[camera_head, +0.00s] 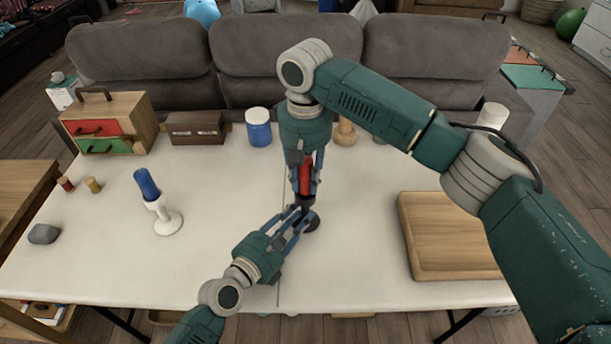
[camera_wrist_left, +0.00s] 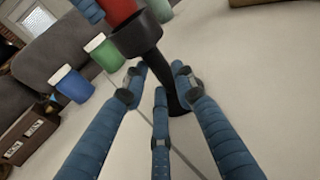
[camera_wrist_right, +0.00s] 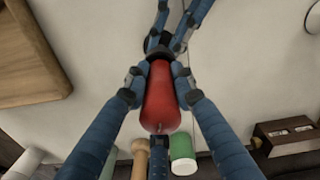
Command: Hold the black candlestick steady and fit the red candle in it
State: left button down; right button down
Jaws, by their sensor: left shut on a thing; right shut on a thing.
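The black candlestick (camera_head: 311,222) stands upright on the white table, and its cup (camera_wrist_left: 137,38) and stem show in the left wrist view. My left gripper (camera_head: 298,213) is shut around its stem, with fingers also in the left wrist view (camera_wrist_left: 160,82). The red candle (camera_head: 305,174) is upright right over the cup; it also shows in the left wrist view (camera_wrist_left: 118,10) and the right wrist view (camera_wrist_right: 161,98). My right gripper (camera_head: 304,168) is shut on the candle from above. The candle's lower end meets the cup's rim; how deep it sits is hidden.
A white candlestick (camera_head: 168,222) with a blue candle (camera_head: 146,184) stands to the left. A wooden board (camera_head: 450,237) lies to the right. A blue jar (camera_head: 259,130), a brown box (camera_head: 195,128) and a drawer box (camera_head: 135,108) line the back edge. The front left table is mostly clear.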

jog(key=shift+f, duration=0.7)
jog(key=c, duration=1.4)
grip_release()
jog(key=shift+o, duration=0.2)
notch_tip(320, 180, up, 12)
jog(key=shift+f, duration=0.1)
pick_arm(q)
jog(key=c, duration=1.3)
grip_release()
jog(key=o, duration=0.6)
jog(key=shift+c, duration=0.2)
